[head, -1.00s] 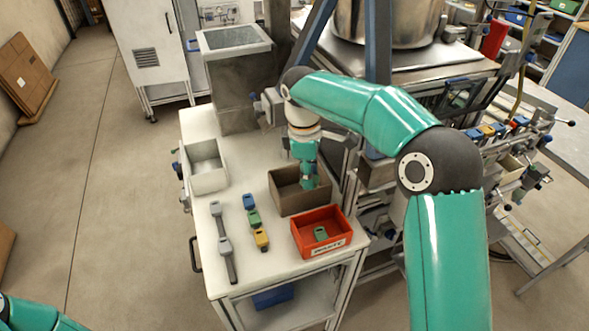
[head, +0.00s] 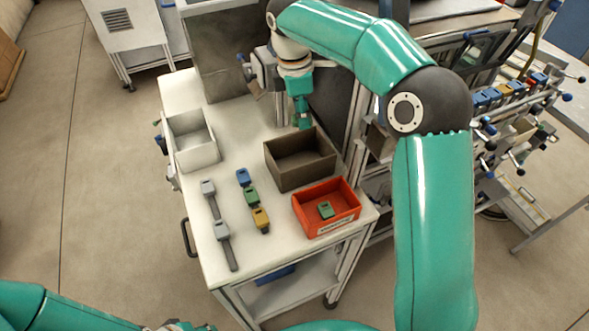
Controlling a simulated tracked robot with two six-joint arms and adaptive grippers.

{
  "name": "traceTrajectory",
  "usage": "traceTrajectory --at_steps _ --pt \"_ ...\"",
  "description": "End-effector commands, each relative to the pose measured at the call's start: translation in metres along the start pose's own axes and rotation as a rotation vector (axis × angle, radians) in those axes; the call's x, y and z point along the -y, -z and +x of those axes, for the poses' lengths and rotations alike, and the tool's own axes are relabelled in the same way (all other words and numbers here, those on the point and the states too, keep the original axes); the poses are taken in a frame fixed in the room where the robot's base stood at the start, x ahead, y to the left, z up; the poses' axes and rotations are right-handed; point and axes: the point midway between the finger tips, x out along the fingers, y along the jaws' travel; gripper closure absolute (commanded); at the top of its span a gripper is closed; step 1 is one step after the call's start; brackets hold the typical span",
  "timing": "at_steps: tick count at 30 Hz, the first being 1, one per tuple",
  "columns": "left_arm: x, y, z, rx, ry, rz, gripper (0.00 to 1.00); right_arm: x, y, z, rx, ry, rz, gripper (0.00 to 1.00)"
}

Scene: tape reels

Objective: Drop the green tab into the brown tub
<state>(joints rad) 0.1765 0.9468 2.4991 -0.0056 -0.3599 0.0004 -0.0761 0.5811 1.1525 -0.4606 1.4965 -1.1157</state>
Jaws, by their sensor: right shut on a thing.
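The brown tub (head: 318,172) stands on the white bench, and the part of its inside that I can see looks empty. My right gripper (head: 302,124) is raised at the tub's back edge, pointing down. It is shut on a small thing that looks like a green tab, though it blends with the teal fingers. Another green tab (head: 251,195) lies on the bench between a blue tab (head: 243,177) and a yellow one (head: 260,217). A further green tab (head: 325,210) lies in the red bin.
The red bin (head: 353,186) sits just in front of the brown tub. A white bin (head: 193,155) stands at the left edge of the bench. Grey long-handled pieces (head: 224,232) lie at front left. A grey box (head: 225,70) stands behind.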

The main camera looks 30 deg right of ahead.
Motion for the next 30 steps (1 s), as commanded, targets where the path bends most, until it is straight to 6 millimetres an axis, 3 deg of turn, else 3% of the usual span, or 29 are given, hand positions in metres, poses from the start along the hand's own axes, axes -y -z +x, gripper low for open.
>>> traceTrajectory --at_steps 3,14,15,20,30 --pt "0.0054 0.0003 0.0149 -0.001 0.000 0.000 0.60 0.0000 0.0011 0.0136 -0.001 -0.001 0.002 0.83" --pt "0.0062 0.0005 0.0171 -0.001 0.000 0.000 0.60 0.0002 0.0009 0.0152 -0.001 0.000 0.002 0.83" --pt "0.0062 0.0005 0.0171 -0.001 0.000 0.000 0.60 0.0002 0.0009 0.0152 -0.001 0.000 0.002 0.68" --pt "0.0062 0.0004 0.0171 -0.001 0.000 0.000 0.60 0.0003 0.0008 0.0153 -0.001 0.000 0.003 0.42" --pt "0.0061 0.0005 0.0166 -0.001 0.000 0.000 0.60 0.0001 0.0010 0.0142 -0.001 0.000 0.003 0.41"
